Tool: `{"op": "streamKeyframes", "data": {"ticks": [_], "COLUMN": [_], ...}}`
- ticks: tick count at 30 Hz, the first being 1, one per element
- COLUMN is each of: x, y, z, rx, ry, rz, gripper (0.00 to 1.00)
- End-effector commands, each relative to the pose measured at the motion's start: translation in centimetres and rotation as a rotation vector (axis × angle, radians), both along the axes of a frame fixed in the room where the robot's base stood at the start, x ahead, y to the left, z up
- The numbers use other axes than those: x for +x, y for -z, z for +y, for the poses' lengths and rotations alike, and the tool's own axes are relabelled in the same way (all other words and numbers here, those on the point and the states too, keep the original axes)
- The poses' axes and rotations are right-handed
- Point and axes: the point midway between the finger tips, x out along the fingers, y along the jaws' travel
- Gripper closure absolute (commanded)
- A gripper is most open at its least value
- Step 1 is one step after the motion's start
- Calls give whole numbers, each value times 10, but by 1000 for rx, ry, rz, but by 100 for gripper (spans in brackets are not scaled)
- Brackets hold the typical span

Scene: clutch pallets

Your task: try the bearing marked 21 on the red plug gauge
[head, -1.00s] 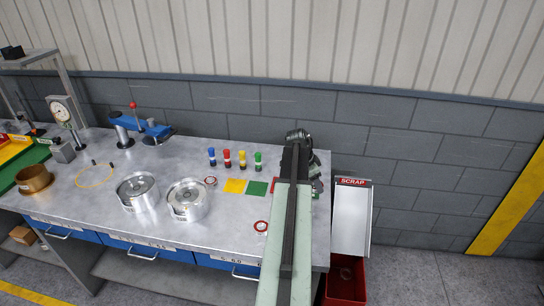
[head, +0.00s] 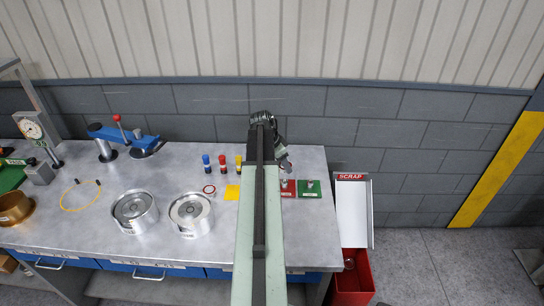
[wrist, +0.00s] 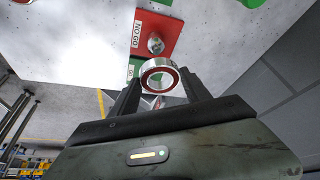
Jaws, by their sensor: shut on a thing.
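My gripper (wrist: 158,92) is shut on a metal bearing (wrist: 147,72), a ring with a red inner band. No mark on it can be read. The red plug gauge (wrist: 172,25), a red block labelled NO GO with a short metal plug, lies just beyond the bearing in the wrist view. The plug shows beside the ring, not through it. In the head view the red gauge (head: 289,194) sits right of my arm, with my gripper (head: 284,164) just behind it. The green gauge (head: 310,194) stands to its right. The held bearing is not clear in the head view.
A scrap chute (head: 352,210) is beyond the right table edge.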

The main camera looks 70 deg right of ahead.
Motion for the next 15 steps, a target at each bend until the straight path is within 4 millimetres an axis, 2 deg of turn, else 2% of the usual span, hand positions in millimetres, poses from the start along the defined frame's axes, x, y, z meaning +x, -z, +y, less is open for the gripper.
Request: {"op": "streamKeyframes", "data": {"ticks": [8, 15], "x": [0, -1], "y": [10, 35], "z": [0, 0], "rx": [0, 0], "ry": [0, 1], "rz": [0, 0], "gripper": [100, 100]}}
